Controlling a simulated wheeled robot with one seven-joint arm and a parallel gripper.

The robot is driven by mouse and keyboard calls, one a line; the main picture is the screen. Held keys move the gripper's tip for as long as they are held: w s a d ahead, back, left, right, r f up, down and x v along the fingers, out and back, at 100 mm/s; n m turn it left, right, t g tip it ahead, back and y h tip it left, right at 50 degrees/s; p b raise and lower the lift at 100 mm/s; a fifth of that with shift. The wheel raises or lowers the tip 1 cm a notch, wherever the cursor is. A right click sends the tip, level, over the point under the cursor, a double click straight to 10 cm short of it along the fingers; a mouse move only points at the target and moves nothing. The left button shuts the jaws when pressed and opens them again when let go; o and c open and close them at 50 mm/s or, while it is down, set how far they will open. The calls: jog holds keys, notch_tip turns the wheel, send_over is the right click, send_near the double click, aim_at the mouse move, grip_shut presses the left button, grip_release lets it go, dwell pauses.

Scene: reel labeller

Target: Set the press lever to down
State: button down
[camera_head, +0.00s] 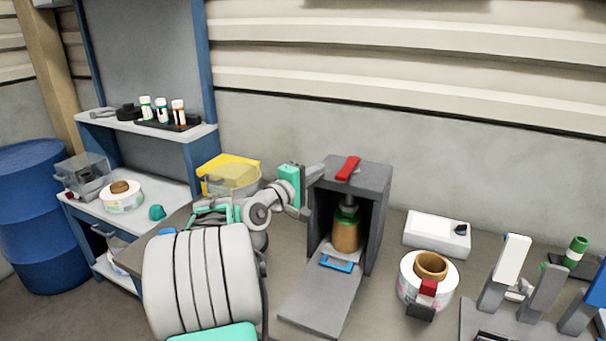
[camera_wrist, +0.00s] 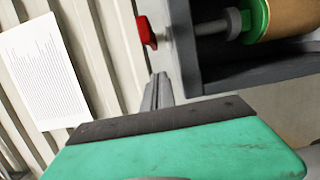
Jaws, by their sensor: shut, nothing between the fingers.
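The press is a dark grey open-fronted box (camera_head: 377,185) on the bench. Its red lever (camera_head: 348,168) lies on top, and it also shows in the wrist view (camera_wrist: 146,31) beside the box's edge. Inside the press, a brown cylinder (camera_head: 346,231) hangs or stands under a green disc and a grey shaft. My gripper (camera_head: 317,171) is at the upper left side of the press. In the wrist view my fingertips (camera_wrist: 158,82) are together, empty, and appear apart from the red lever. I cannot tell whether they touch the press wall.
A grey ramp (camera_head: 318,297) with a blue handle (camera_head: 337,264) extends from the press front. A label reel (camera_head: 427,281) and a white box (camera_head: 437,234) stand to the right. A yellow bin (camera_head: 228,166) is behind my arm. A stand with grey posts (camera_head: 540,293) is at far right.

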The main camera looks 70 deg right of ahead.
aim_at(337, 174)
jog(key=s, duration=0.3)
jog(key=shift+s+a+r, duration=0.1)
jog(key=shift+s+a, duration=0.05)
jog(key=shift+a, duration=0.2)
jog(key=shift+s+a, duration=0.25)
jog(key=shift+s, duration=0.95)
jog(key=shift+w, duration=0.2)
